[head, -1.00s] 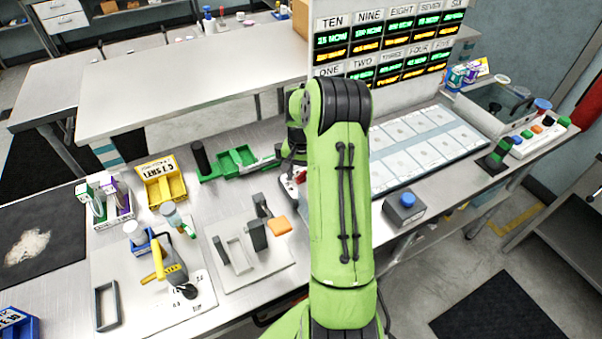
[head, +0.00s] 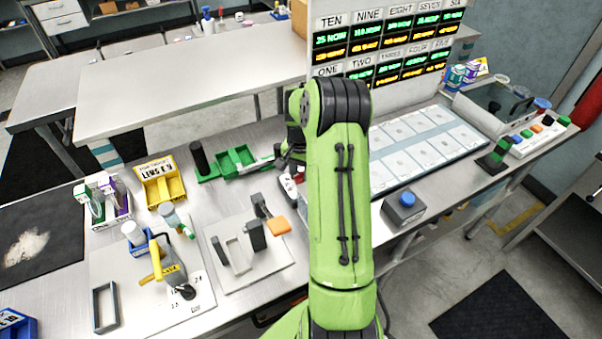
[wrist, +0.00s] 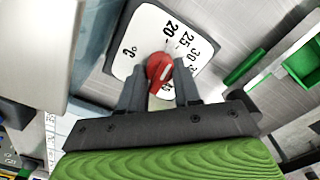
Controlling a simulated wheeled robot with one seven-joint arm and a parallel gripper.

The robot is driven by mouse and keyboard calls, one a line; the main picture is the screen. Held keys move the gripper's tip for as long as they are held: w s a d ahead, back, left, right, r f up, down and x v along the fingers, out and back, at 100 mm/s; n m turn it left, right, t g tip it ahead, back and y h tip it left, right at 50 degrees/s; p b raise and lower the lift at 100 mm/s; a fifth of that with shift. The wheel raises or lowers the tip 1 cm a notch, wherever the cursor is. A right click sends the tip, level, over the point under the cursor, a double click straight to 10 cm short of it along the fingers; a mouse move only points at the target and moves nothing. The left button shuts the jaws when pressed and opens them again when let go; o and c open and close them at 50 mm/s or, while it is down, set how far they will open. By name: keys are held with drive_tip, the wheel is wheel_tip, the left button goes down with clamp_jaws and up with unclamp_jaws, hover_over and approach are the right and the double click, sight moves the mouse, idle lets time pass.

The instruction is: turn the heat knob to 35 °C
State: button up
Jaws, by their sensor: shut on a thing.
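The red heat knob (wrist: 160,68) sits on a white dial plate (wrist: 124,52) in the wrist view. The plate is marked °C, with 20, 25 and 30 readable along its upper right side; a lower number is partly covered. A white line on the knob points up and slightly right, towards the 20 to 25 end, though I cannot read it exactly. My gripper (wrist: 161,82) is shut on the knob, one dark finger on each side. In the head view my green arm hides most of the knob, and a bit of the white plate (head: 289,188) shows beside it.
A green tray (head: 236,161) lies just left of the dial in the head view. A grey fixture plate (head: 272,272) with an orange piece stands in front. A grey box with a blue button (head: 404,207) is right of my arm. White tiles (head: 420,150) lie behind it.

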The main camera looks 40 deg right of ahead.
drive_tip(key=m+b, duration=0.1)
drive_tip(key=m, duration=0.7)
drive_tip(key=shift+s+a+b, duration=0.1)
drive_tip(key=shift+b, duration=0.3)
drive_tip(key=m+b, duration=0.1)
drive_tip(key=m, duration=0.4)
drive_tip(key=shift+r+m+b, duration=0.1)
drive_tip(key=shift+m+b, duration=0.4)
drive_tip(key=shift+m, duration=0.8)
drive_tip(key=o, duration=1)
